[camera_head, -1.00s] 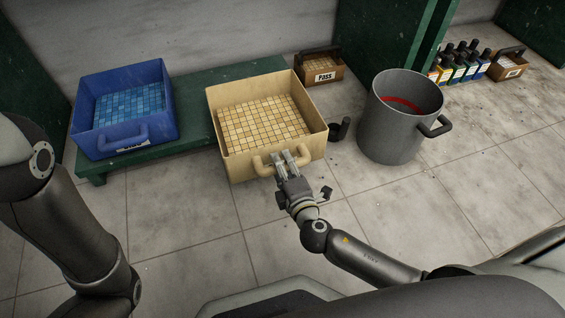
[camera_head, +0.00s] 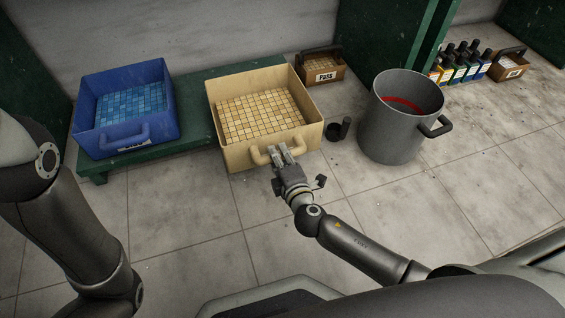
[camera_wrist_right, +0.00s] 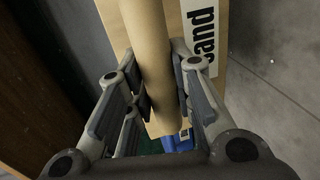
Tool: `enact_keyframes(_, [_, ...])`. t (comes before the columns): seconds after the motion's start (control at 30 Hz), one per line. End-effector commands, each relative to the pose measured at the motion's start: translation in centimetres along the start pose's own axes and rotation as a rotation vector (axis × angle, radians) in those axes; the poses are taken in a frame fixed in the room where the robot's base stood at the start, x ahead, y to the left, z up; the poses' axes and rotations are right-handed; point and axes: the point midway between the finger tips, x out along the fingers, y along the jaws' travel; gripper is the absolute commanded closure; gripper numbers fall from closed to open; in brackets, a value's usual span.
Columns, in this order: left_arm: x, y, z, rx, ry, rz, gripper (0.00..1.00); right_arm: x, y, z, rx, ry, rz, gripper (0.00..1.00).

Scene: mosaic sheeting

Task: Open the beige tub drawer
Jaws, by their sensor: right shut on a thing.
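The beige tub drawer (camera_head: 228,153) holds square beige tiles and sits at the middle of the low green shelf, its front reaching past the shelf's front edge. Its beige bar handle (camera_head: 259,157) is on the front wall. My right gripper (camera_head: 285,155) is shut on this handle near its right part. In the right wrist view, the handle (camera_wrist_right: 149,45) runs between the two fingers, and a white label reading "sand" (camera_wrist_right: 201,38) shows on the tub front. My left arm comes in from the left, but its gripper is out of view.
A blue tub (camera_head: 167,117) with blue tiles stands left on the green shelf (camera_head: 190,143). A grey bucket (camera_head: 389,135) and a small dark cup (camera_head: 334,131) stand to the right. A small "Pass" box (camera_head: 325,77) is behind. The tiled floor in front is clear.

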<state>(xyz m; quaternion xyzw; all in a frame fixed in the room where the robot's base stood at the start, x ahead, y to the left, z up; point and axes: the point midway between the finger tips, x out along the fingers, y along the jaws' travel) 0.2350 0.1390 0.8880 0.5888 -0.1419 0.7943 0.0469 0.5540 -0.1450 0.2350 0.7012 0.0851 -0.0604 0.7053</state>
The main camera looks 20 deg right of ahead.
Motion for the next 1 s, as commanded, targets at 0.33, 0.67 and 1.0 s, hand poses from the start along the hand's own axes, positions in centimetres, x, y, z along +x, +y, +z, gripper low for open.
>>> enact_keyframes(0.33, [-0.1,0.0,0.1,0.0,-0.004,-0.001,0.6,0.0,-0.1,0.1,-0.001,-0.002,-0.002,0.65])
enact_keyframes(0.67, [-0.1,0.0,0.1,0.0,-0.002,0.0,0.6,0.0,-0.1,0.0,0.0,-0.001,-0.001,0.56])
enact_keyframes(1.0, [-0.1,0.0,0.0,0.001,-0.001,0.001,0.6,-3.5,-0.1,0.0,0.002,0.0,-0.003,0.56])
